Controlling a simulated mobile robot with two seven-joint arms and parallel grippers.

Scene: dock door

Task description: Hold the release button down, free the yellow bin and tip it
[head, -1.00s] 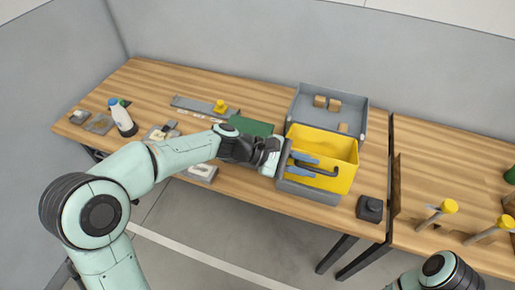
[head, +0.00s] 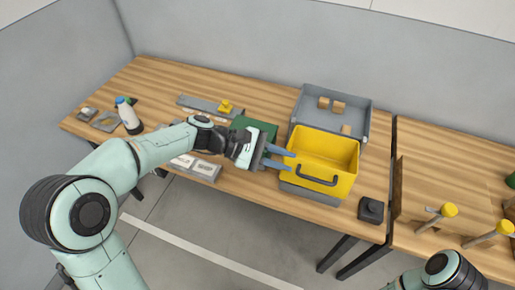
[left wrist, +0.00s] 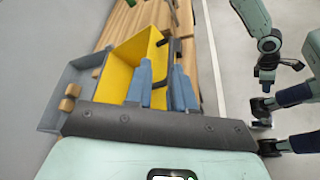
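The yellow bin (head: 338,187) stands upright on a grey base (head: 310,195), with its dark handle (head: 318,181) across the front. A yellow knob (head: 225,106) sits on a grey bar, and a dark block (head: 370,209) stands right of the bin; which is the release button is unclear.
A grey tray (head: 362,108) with tan blocks stands behind the bin. The table's front edge is close to the bin.

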